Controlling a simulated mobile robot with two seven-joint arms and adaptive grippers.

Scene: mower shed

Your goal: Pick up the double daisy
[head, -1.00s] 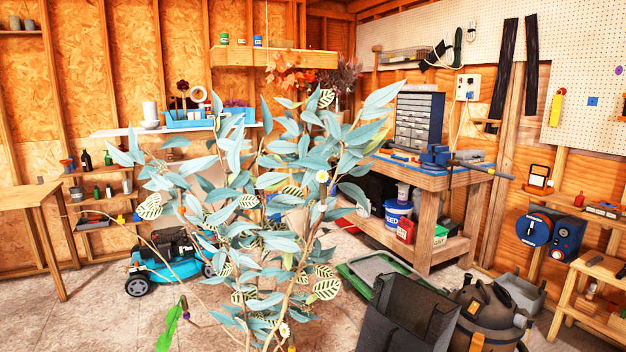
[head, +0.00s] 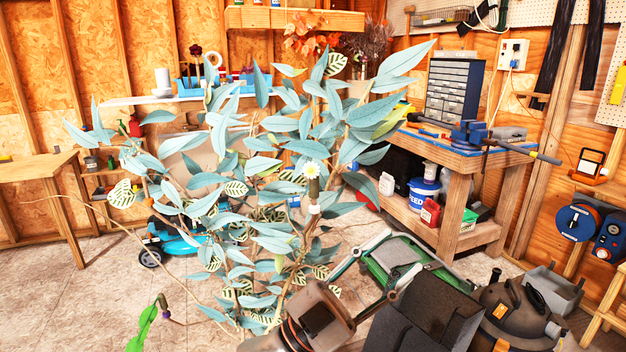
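A small white daisy head with a yellow centre (head: 312,170) shows in front of the tall blue-green leafy plant (head: 262,238) in the head view. A brown upright piece and a pale band show just below it; I cannot tell whether they belong to it. I cannot tell whether this flower is the double daisy. My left gripper (head: 404,250) is at the lower middle, right of and below the daisy head. Its two fingers are spread apart over the green-rimmed tray, with nothing seen between them. My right gripper is not in view.
Leaves and thin stems crowd the middle. A dark grey box (head: 425,322) and a brown canister vacuum (head: 508,310) stand at the lower right. A workbench (head: 462,165) stands behind, and a green-rimmed tray (head: 440,270) lies on the floor. Floor is open at lower left.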

